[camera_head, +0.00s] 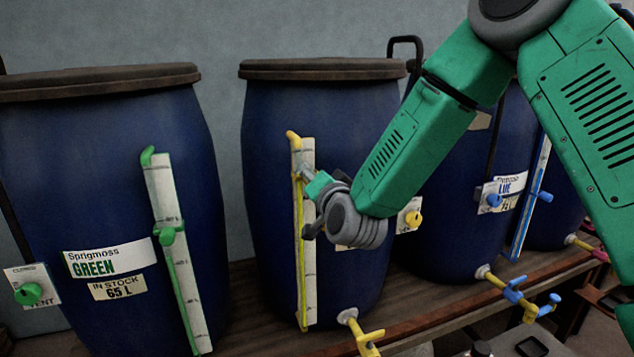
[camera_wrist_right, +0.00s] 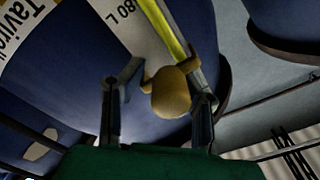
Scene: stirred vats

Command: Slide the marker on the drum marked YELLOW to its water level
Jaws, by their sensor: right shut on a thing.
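The middle blue drum (camera_head: 285,110) has a white gauge board (camera_head: 309,270) with a yellow sight tube (camera_head: 299,230). No word YELLOW is readable, as my right arm covers the drum's front. In the wrist view the tube (camera_wrist_right: 168,32) runs beside a label reading "80 L" (camera_wrist_right: 122,18). My right gripper (camera_head: 303,177) is at the upper part of the gauge. In the wrist view my right gripper (camera_wrist_right: 160,100) has its fingers either side of the yellow marker (camera_wrist_right: 171,92), shut on it. The water level cannot be made out. My left gripper is out of view.
A drum marked GREEN (camera_head: 100,130) with a green marker (camera_head: 167,236) stands left; one marked BLUE (camera_head: 455,210) stands right. Yellow (camera_head: 413,218) and green (camera_head: 28,293) vent knobs and a yellow tap (camera_head: 368,340) stick out. The drums stand on a wooden shelf (camera_head: 250,300).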

